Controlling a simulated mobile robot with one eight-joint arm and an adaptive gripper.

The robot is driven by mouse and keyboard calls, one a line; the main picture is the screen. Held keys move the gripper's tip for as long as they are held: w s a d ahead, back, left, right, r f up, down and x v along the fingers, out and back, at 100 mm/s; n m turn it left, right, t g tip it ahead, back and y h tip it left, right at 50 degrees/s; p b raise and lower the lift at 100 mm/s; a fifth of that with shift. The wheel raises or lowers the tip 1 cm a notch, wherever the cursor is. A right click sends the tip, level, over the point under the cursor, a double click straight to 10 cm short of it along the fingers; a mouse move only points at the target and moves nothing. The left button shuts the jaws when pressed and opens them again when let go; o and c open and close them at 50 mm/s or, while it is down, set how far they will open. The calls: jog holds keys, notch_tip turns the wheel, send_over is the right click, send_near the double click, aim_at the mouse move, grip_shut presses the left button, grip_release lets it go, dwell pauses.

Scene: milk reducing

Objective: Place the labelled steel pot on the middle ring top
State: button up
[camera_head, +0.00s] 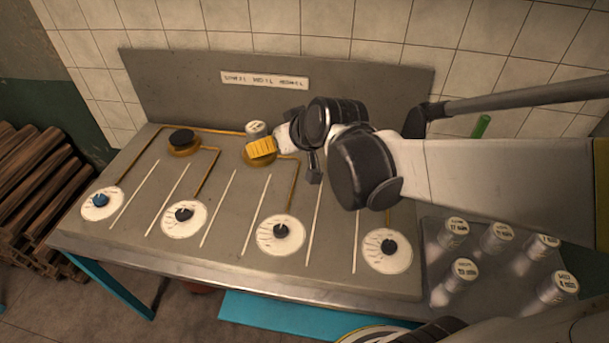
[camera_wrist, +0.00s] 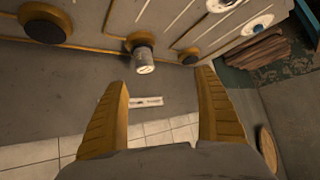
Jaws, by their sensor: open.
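The small labelled steel pot (camera_head: 257,128) shows just behind my gripper (camera_head: 262,148) in the head view, its lower part hidden there. In the wrist view the pot (camera_wrist: 143,58) stands upright on the middle ring top (camera_wrist: 139,38), its pale labelled top facing the camera. My gripper (camera_wrist: 162,82) is open, with its two yellow fingers spread wide. The pot appears beyond the fingertips, between their lines and apart from both. The left ring top (camera_head: 183,141) is bare and dark in the head view. Another bare ring top (camera_wrist: 46,25) shows at the wrist view's upper left.
Several other labelled steel pots (camera_head: 465,268) stand on a tray at the right end of the steel counter (camera_head: 140,215). Several dials (camera_head: 281,235) line the front, with pale strips between them. A labelled back panel (camera_head: 165,85) rises behind. Stacked logs (camera_head: 40,190) lie at left.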

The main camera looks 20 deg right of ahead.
jog(key=s+d+m+g+h, duration=0.1)
jog(key=s+g+h, duration=0.1)
jog(key=s, duration=1.5)
jog(key=shift+d+f+m, duration=0.2)
jog(key=shift+d+m, duration=0.1)
jog(key=shift+d, duration=0.1)
jog(key=shift+w, duration=0.1)
dwell(0.6)
